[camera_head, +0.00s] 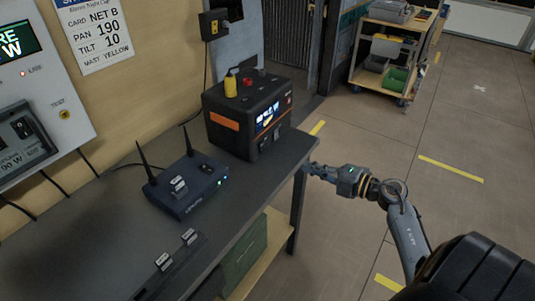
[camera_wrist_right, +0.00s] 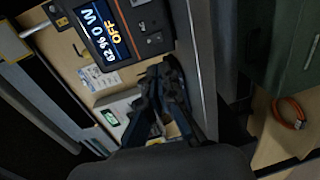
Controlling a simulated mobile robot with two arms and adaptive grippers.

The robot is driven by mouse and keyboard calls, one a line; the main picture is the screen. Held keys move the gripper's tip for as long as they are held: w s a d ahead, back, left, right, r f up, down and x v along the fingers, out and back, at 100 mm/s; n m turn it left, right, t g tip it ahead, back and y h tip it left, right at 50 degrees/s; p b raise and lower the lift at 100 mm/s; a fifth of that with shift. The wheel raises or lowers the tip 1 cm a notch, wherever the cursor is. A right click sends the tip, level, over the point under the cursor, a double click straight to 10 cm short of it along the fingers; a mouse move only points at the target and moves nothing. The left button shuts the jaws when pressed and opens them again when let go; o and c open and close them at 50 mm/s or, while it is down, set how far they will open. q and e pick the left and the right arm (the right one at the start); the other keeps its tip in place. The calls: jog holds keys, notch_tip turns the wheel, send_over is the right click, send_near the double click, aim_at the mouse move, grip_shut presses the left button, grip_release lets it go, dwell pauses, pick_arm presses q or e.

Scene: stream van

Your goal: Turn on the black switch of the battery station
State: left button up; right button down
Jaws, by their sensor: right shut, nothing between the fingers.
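The battery station (camera_head: 228,134) is a black box with orange trim at the far end of the workbench. Its lit screen (camera_head: 267,117) faces right. In the right wrist view the station's screen (camera_wrist_right: 104,30) reads 62 %, 0 W and OFF. Small dark controls (camera_wrist_right: 153,40) sit on the panel below the screen; the black switch seems to be among them, but its position is unclear. My right gripper (camera_head: 309,170) is shut and empty, just off the bench edge, right of and below the station, apart from it. Its fingers also show in the wrist view (camera_wrist_right: 168,75). My left gripper is out of view.
A blue router (camera_head: 190,190) with two antennas stands on the dark workbench (camera_head: 245,190) in front of the station. A wall panel (camera_head: 40,90) is at left. A cart (camera_head: 385,65) stands at the back. The floor right of the bench is clear.

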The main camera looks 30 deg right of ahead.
aim_at(263, 152)
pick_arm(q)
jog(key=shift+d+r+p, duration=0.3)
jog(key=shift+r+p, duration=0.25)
pick_arm(e)
jog(key=x, duration=1.4)
jog(key=shift+w+a, duration=0.1)
jog(key=shift+w, duration=0.05)
jog(key=shift+f, duration=0.15)
